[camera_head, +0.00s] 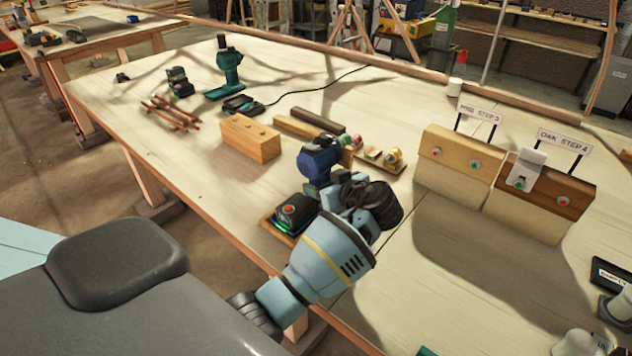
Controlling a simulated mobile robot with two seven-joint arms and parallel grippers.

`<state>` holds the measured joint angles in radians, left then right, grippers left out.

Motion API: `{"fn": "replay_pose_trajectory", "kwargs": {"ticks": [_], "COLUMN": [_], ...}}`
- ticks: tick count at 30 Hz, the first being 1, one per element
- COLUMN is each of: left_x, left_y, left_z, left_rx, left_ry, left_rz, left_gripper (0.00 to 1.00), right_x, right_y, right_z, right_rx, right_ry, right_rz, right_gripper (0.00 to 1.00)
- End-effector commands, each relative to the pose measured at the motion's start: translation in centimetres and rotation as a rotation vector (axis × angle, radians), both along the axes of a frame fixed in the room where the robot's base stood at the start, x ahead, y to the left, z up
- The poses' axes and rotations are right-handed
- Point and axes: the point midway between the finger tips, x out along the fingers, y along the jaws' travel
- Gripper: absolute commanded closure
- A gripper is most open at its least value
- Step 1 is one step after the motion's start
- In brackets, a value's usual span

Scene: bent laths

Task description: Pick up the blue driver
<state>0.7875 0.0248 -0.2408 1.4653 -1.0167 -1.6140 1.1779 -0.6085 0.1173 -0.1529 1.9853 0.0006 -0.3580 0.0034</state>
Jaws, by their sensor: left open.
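The blue driver (320,155) stands on the workbench near the middle of the view, its dark blue head up. Its lower part is partly hidden by my left gripper. My left gripper (346,192) is in front of the driver and just to its right, with its black and light blue body angled up from below. Its fingers are hard to make out against the driver; it is open. I cannot tell whether it touches the driver.
A black charger (295,210) with a green light sits close left of my gripper. A wooden block (250,138), a teal driver (229,68) and thin sticks (170,113) are farther left. Two upright panels (458,158) (540,190) stand at right. Bare bench lies below the panels.

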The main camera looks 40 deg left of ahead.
Motion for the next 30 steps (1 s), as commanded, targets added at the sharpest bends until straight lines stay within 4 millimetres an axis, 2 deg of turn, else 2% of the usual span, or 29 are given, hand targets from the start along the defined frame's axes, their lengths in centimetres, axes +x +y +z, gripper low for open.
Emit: {"fn": "replay_pose_trajectory", "kwargs": {"ticks": [2,14,23,30], "left_x": [0.0,0.0,0.1,0.1], "left_y": [0.0,0.0,0.0,0.0], "left_z": [0.0,0.0,0.5,2.4], "left_rx": [0.0,0.0,0.004,0.004], "left_ry": [0.0,0.0,-0.007,-0.01], "left_rz": [0.0,0.0,0.0,0.001], "left_gripper": [0.4,0.92,0.92,0.92], "right_x": [0.0,-0.1,-0.1,-0.2], "right_y": [0.0,-0.1,0.0,0.2], "right_z": [0.0,-0.1,-0.1,-0.2], "right_rx": [-0.001,-0.002,0.001,0.005], "right_ry": [0.0,0.002,0.002,0.006], "right_rz": [0.001,0.002,-0.001,-0.006], "right_gripper": [0.64,0.64,0.64,0.64]}}
